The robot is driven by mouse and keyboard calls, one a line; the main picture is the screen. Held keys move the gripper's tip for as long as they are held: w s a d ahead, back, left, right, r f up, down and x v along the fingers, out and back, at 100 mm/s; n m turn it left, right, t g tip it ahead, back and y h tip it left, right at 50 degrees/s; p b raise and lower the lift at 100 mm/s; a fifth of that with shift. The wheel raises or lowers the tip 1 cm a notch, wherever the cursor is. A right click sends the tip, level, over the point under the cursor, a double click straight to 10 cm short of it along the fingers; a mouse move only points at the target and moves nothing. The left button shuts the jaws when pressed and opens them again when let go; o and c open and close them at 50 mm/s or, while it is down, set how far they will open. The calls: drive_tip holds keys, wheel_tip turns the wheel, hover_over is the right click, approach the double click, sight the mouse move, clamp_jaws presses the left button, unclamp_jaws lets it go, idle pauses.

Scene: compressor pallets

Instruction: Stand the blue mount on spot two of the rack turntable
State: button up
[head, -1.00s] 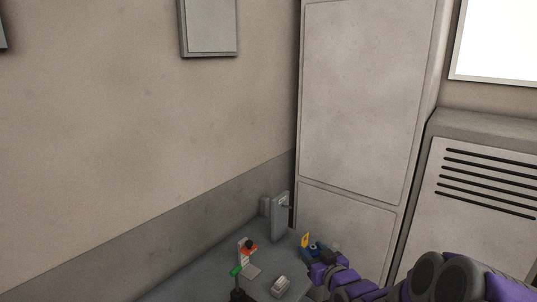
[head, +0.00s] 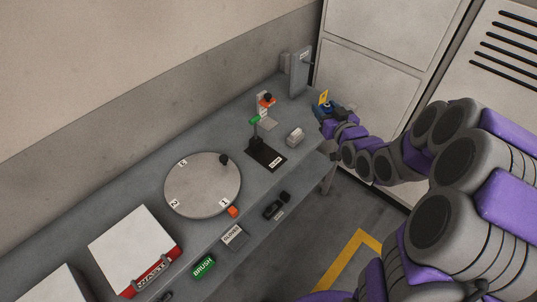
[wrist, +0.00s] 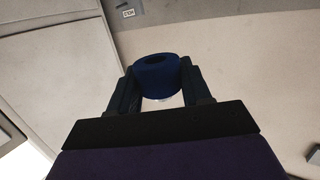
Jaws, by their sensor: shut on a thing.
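The blue mount (wrist: 157,76) is round with a dark hole in its top, between the two dark fingers of my gripper (wrist: 158,98) in the wrist view. In the head view my gripper (head: 331,109) is shut on it, off the bench's far right end, with a yellow piece just above the blue. The turntable (head: 205,185) is a round grey disc on the bench, well left of my gripper. Its labels read 1 at the near right, 2 at the near left and 3 at the back. Spot two (head: 174,203) looks empty. A dark knob stands at the disc's back right.
A black stand (head: 266,155) with a green top, an orange-topped bracket (head: 265,105) and a small grey block (head: 295,136) stand between turntable and gripper. A white and red waste box (head: 135,250) is at the left. A cabinet (head: 370,70) stands behind.

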drive_tip(key=s+a+f+n+g+y, duration=0.1)
drive_tip(key=s+a+f+n+y, duration=0.1)
drive_tip(key=a+f, duration=0.3)
drive_tip(key=s+a+f+n+g+y, duration=0.2)
drive_tip(key=s+a+f, duration=0.3)
drive_tip(key=f, duration=0.5)
drive_tip(key=s+a+f+n+g+y, duration=0.2)
drive_tip(key=s+a+f+y, duration=0.1)
drive_tip(key=a+f, duration=0.4)
drive_tip(key=shift+s+a+f, duration=0.2)
drive_tip(key=shift+s+f, duration=0.45)
drive_tip(key=shift+f, duration=0.05)
drive_tip(key=shift+w, duration=0.1)
drive_tip(key=w, duration=0.5)
drive_tip(key=w+f+b, duration=0.1)
drive_tip(key=w, duration=0.4)
drive_tip(key=w+b, duration=0.1)
drive_tip(key=w, duration=0.4)
drive_tip(key=shift+a+f, duration=0.15)
drive_tip(key=shift+f, duration=0.1)
drive_tip(key=shift+w+f+b, duration=0.2)
drive_tip(key=shift+f, duration=0.6)
drive_tip(key=shift+w+f+b, duration=0.15)
drive_tip(key=shift+w+f, duration=0.05)
drive_tip(key=shift+f, duration=0.55)
drive_tip(key=shift+f, duration=0.15)
